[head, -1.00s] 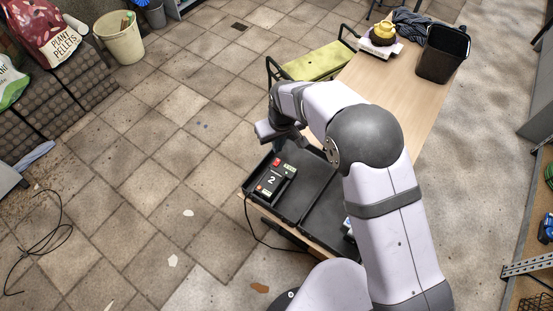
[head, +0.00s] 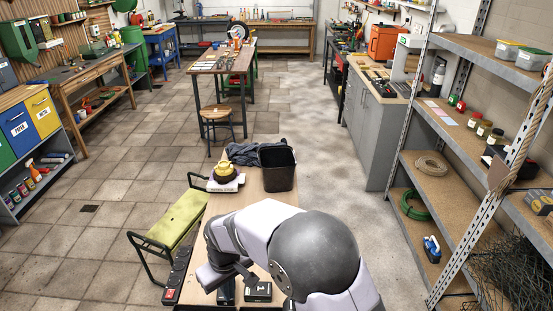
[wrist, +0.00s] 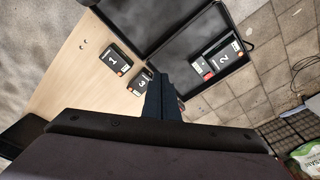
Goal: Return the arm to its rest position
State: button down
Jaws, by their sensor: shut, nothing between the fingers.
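My gripper (head: 249,277) is above the near end of the wooden table (head: 226,203). In the wrist view its dark fingers (wrist: 163,88) are together with nothing between them. Three dark numbered boxes show below it in the wrist view. Box 1 (wrist: 118,63) and box 3 (wrist: 141,83) lie on the wood. Box 2 (wrist: 221,62) lies in a black open case (wrist: 170,28). Box 1 also shows in the head view (head: 259,293), close to the gripper. My arm hides part of the table there.
A black bin (head: 277,168), a dark cloth (head: 243,153) and a yellow-and-dark object on a white base (head: 224,175) stand at the table's far end. A green bench (head: 175,220) is to the left. Shelves (head: 455,130) stand on the right. Open floor lies left.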

jog(key=s+d+r+m+p, duration=0.2)
jog(key=d+r, duration=0.3)
jog(key=d, duration=0.3)
jog(key=s+d+r+m+p, duration=0.1)
jog(key=d+r+m+p, duration=0.1)
jog(key=d+r, duration=0.45)
jog(key=s+d+r+m+p, duration=0.2)
jog(key=s+d+m+p, duration=0.2)
jog(key=s+d, duration=0.7)
jog(key=shift+d+r+g+h, duration=0.3)
jog(key=shift+d+g+h, duration=0.1)
jog(key=shift+d, duration=0.85)
jog(key=w+a+f+n+t+y+b, duration=0.1)
jog(key=w+a+f+n+b, duration=0.45)
jog(key=a, duration=0.35)
jog(key=w+a+f+n+b, duration=0.45)
jog(key=a+b, duration=0.25)
jog(key=a, duration=0.3)
jog(key=s+a+f+n+y+b, duration=0.1)
jog(key=a+f+n+b, duration=0.2)
jog(key=a, duration=0.8)
jog(key=s+a+f+n+y+b, duration=0.1)
jog(key=a+f+n+b, duration=0.3)
jog(key=a, duration=0.7)
jog(key=shift+s+f+n+b, duration=0.3)
jog(key=shift+s+n+b, duration=0.4)
jog(key=shift+b, duration=0.45)
